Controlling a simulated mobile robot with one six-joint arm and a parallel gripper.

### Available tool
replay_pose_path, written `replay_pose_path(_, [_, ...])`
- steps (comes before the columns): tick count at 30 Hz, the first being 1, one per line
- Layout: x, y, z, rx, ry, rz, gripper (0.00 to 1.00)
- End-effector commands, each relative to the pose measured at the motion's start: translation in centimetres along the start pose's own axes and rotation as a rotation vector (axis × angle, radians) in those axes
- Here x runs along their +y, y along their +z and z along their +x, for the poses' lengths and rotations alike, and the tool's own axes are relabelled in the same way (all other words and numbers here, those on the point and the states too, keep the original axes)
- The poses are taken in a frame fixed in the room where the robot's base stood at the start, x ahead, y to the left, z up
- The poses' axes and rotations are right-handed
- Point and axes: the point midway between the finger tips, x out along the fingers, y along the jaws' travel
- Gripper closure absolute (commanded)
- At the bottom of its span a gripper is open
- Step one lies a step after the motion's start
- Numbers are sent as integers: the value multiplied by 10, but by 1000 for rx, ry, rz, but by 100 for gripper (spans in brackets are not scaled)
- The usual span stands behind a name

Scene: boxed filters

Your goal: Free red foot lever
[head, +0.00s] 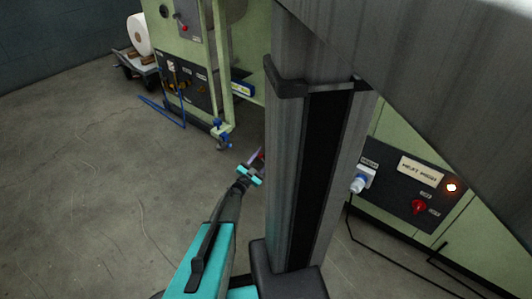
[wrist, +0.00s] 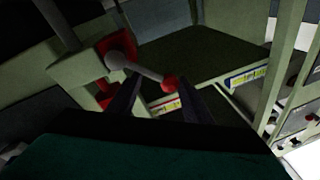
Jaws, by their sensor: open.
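In the wrist view a grey lever arm (wrist: 145,72) runs from a round pale joint (wrist: 118,60) down right to a red knob (wrist: 170,83). The joint sits before a red plate (wrist: 116,43) on a pale green bracket. My gripper (wrist: 158,86) is open, its two dark fingers apart. The red knob shows between them, near the right finger; whether it lies fully inside the jaws I cannot tell. In the head view my gripper (head: 256,157) is low beside the green machine, with a bit of red at its tip. My column hides most of the lever there.
Another red part (wrist: 104,91) shows below the bracket, left of the fingers. The green machine frame (head: 222,70) stands behind, with a blue-capped foot (head: 221,138) near my gripper. A control box (head: 410,185) is at right. The floor (head: 90,200) at left is open.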

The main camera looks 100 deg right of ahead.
Motion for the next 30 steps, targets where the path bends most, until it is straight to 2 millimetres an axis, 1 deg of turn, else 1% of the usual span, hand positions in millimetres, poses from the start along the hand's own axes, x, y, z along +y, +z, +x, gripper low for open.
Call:
replay_pose_path(1, [-2,-3,-9,-3,-2,0,54])
replay_pose_path(3, [-2,-3,-21,-3,-2,0,54])
replay_pose_path(15, [-2,0,-83,-6,-2,1,54])
replay_pose_path(18, [-1,0,-93,-4,-2,2,54])
replay_pose_path(22, [-1,2,-102,-5,-1,2,54])
replay_pose_path(30, [-1,3,-104,-5,-1,3,54])
